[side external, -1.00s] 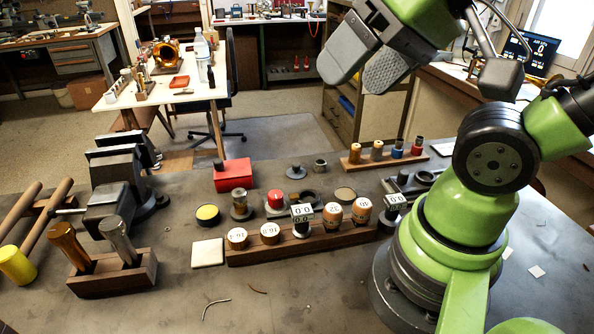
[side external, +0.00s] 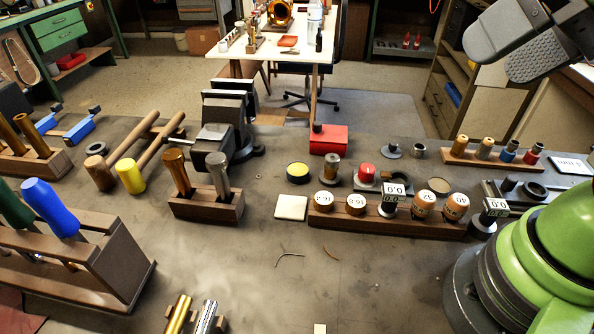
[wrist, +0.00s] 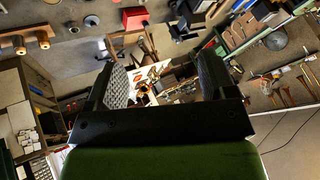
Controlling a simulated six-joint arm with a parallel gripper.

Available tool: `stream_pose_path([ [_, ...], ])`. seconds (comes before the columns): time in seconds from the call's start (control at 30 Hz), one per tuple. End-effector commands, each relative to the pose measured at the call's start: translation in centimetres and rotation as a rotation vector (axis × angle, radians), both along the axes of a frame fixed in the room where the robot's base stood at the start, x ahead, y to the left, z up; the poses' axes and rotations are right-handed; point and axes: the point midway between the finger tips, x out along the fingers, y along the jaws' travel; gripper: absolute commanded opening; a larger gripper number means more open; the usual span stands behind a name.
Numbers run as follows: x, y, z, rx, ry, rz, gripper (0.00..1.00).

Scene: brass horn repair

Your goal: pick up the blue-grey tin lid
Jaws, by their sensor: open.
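A small blue-grey disc with a dark knob in its middle, which looks like the tin lid (side external: 391,152), lies flat on the dark bench, right of the red box. It seems to show as a small disc in the wrist view (wrist: 91,21). My gripper (side external: 512,48) is at the top right of the side view, high above the bench and well apart from the lid. Its two grey textured fingers also show in the wrist view (wrist: 165,78), spread wide with nothing between them.
A red box (side external: 328,139) stands left of the lid and a small metal ring (side external: 419,150) right of it. In front are a wooden gauge rack (side external: 340,220), a red-topped piece (side external: 366,173) and a flat round tin (side external: 439,186). A peg rack (side external: 470,158) stands farther right.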

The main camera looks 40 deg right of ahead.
Motion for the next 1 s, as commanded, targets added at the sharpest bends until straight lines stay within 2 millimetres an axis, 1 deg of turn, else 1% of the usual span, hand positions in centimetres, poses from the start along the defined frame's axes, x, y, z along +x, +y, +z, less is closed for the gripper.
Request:
stream_pose_path([
  [0.13,0.0,0.0,0.0,0.000,0.000,0.000,0.77],
  [0.23,0.0,0.0,0.0,0.000,0.000,0.000,0.54],
  [0.27,0.0,0.0,0.0,0.000,0.000,0.000,0.50],
  [0.53,0.1,0.0,0.0,-0.002,0.002,0.000,0.50],
  [0.63,0.9,-0.3,0.2,-0.017,0.020,-0.001,0.50],
  [0.67,1.3,-0.5,0.2,-0.024,0.031,-0.001,0.50],
  [0.77,3.6,-1.4,0.3,-0.062,0.080,0.001,0.50],
  [0.83,5.7,-2.4,0.1,-0.094,0.124,0.005,0.50],
  [0.93,8.7,-4.1,-0.8,-0.137,0.189,0.017,0.50],
  [1.0,10.8,-5.4,-1.8,-0.162,0.236,0.028,0.50],
])
